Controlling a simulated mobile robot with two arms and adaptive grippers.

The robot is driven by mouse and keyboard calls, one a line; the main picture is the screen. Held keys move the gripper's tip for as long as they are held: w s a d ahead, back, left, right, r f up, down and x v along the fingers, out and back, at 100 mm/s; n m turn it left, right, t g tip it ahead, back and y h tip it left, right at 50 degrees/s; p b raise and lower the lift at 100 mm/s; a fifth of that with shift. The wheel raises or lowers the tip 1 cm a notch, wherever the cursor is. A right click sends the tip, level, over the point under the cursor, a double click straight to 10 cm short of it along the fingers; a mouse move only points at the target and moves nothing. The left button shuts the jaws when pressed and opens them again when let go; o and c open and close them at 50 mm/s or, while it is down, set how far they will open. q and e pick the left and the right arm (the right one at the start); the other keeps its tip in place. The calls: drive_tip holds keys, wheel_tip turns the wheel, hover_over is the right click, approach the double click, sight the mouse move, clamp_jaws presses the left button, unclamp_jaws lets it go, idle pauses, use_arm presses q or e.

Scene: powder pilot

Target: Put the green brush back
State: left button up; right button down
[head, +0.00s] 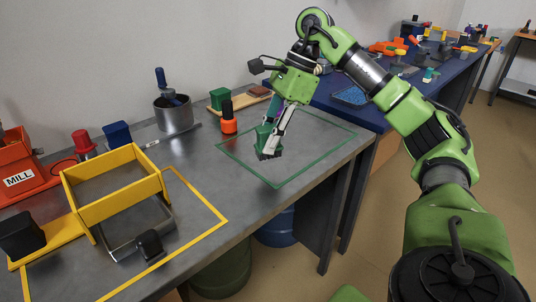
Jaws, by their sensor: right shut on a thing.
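The green brush (264,138), a green block with a dark underside, is between the fingers of my right gripper (272,136), which is shut on it. The gripper points down, and its fingers hide part of the brush. The brush is over the area framed by a green outline (279,187) on the grey table (225,165); I cannot tell whether it touches the surface. My left gripper is not in view.
A metal pot (174,116), yellow frame (112,207) and orange mill (22,178) are further left. A cluttered blue bench (385,88) stands behind.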

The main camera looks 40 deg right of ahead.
drive_tip(key=shift+w+d+f, duration=0.35)
drive_tip(key=shift+w+f, duration=0.05)
drive_tip(key=shift+f, duration=0.25)
drive_tip(key=f, duration=0.2)
drive_tip(key=f+b, duration=0.1)
drive_tip(key=shift+w+d+f, duration=0.3)
drive_tip(key=shift+f, duration=0.1)
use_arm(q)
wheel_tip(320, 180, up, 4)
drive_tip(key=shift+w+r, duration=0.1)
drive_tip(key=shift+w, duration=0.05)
use_arm(e)
drive_tip(key=shift+f, duration=0.15)
drive_tip(key=c, duration=1.8)
unclamp_jaws()
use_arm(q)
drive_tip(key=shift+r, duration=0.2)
use_arm(e)
drive_tip(key=shift+o, duration=0.2)
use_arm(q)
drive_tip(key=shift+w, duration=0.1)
